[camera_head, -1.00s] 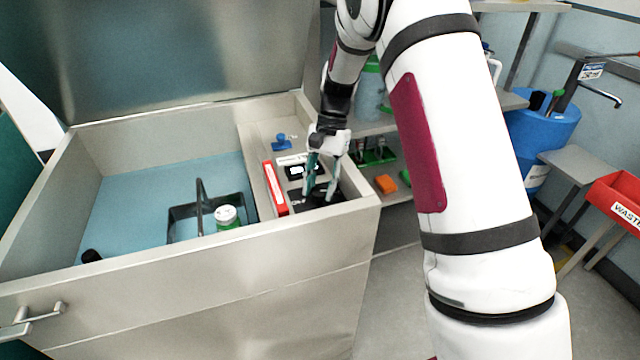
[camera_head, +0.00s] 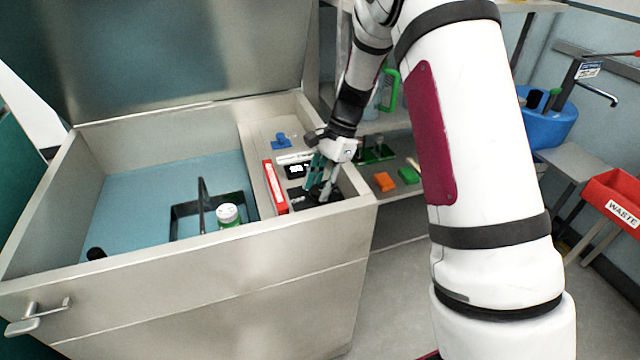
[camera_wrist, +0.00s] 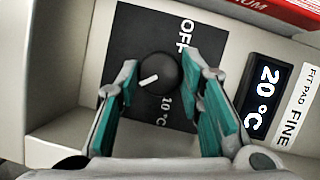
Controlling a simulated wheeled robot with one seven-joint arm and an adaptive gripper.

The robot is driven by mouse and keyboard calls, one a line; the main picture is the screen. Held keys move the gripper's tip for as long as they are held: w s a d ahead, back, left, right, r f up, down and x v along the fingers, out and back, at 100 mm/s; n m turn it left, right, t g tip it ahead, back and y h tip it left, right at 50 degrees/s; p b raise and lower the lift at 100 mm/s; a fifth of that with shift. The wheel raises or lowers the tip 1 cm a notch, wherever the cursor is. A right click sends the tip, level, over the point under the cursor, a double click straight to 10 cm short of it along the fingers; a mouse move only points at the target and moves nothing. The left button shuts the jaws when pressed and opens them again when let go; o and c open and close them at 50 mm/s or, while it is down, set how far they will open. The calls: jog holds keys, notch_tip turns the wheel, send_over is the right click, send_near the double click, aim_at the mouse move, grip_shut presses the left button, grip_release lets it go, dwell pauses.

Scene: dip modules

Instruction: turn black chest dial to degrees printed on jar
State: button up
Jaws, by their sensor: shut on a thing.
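The black dial (camera_wrist: 158,73) sits on a black plate marked OFF and 10 °C. Its white pointer line aims to the lower left in the wrist view. My gripper (camera_wrist: 160,78) is shut on the dial, one teal-padded finger on each side; the head view also shows my gripper (camera_head: 320,190) down at the chest's right compartment. A small display (camera_wrist: 263,92) beside the dial reads 20 °C. The jar (camera_head: 228,216), green with a white lid, stands in the chest (camera_head: 200,285) by a dark rack. The print on the jar is too small to read.
A red box (camera_head: 275,187) lies left of the dial panel, and a blue object (camera_head: 281,142) sits behind it. The chest lid (camera_head: 190,50) stands open at the back. Shelves with small items are to the right. A red waste bin (camera_head: 612,200) is far right.

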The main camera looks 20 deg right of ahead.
dwell(0.3)
jog(key=o, duration=1.2)
jog(key=shift+c, duration=0.2)
jog(key=v, duration=1.2)
jog(key=shift+d, duration=0.1)
